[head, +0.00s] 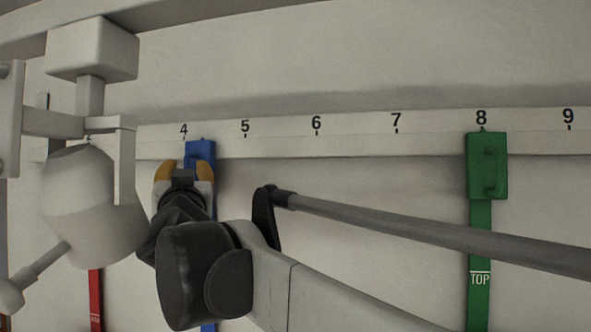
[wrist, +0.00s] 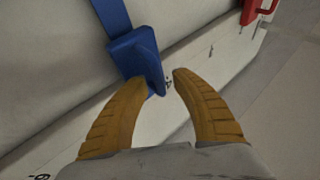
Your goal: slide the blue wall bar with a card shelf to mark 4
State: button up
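The blue wall bar (head: 202,150) has a block at its top on the numbered white rail (head: 355,139). In the head view its block is just right of mark 4, between 4 and 5, nearer 4. My gripper (head: 184,165) has orange-brown fingers in front of the block's lower part, partly covering it. In the wrist view the blue block (wrist: 132,58) is just beyond the fingertips, mostly to the left, with its corner near the gap. My gripper (wrist: 162,78) is open there, its fingers apart. I cannot tell whether a finger touches the block. The card shelf is not clearly seen.
A green bar (head: 487,165) sits at mark 8. A red bar (head: 96,300) hangs at left; a red block with a handle (wrist: 254,12) shows in the wrist view. A pale fixture (head: 92,200) stands at left. A grey rod (head: 430,230) crosses at right.

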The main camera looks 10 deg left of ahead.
jog(key=v, duration=1.1)
jog(key=shift+s, duration=0.25)
jog(key=shift+d+f, duration=0.1)
jog(key=shift+f, duration=0.05)
